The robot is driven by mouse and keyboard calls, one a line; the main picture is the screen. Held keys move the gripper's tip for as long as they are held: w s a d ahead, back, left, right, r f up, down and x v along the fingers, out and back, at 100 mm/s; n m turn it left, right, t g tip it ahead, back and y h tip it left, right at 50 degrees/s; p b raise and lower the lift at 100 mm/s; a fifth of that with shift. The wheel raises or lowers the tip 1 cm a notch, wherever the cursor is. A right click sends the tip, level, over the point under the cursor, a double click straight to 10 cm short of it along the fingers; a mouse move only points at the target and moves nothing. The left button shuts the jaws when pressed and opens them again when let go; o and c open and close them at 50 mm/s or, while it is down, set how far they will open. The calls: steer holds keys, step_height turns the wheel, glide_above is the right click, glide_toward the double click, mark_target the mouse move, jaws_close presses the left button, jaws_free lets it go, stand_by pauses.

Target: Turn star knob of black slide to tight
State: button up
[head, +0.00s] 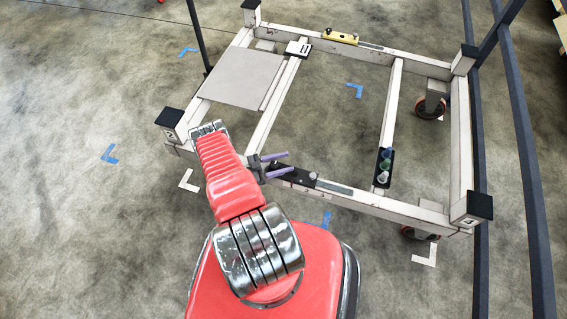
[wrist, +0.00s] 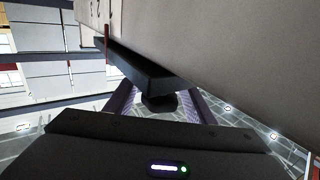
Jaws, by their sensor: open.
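The black slide (head: 298,175) sits on the near rail of the trolley frame, and it shows in the wrist view as a long dark bar (wrist: 135,68) against the pale rail. A dark rounded knob (wrist: 158,103) hangs under the bar's end. I cannot make out its star shape or how tight it is. My gripper (head: 282,162) is open at the near rail, by the left end of the black slide. In the wrist view, its purple fingers (wrist: 162,96) stand on either side of the knob with gaps. In the head view the knob cannot be seen.
The pale trolley frame (head: 262,133) has a grey panel (head: 240,77) at left. A yellow slide (head: 341,38) and a white-topped block (head: 298,48) sit at the far side. A black holder (head: 381,182) carries coloured round pieces. Dark posts (head: 530,180) stand at right.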

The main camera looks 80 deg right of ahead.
steer(key=shift+w, duration=0.1)
steer(key=v, duration=1.3)
steer(key=shift+w+a, duration=0.2)
steer(key=shift+w, duration=0.05)
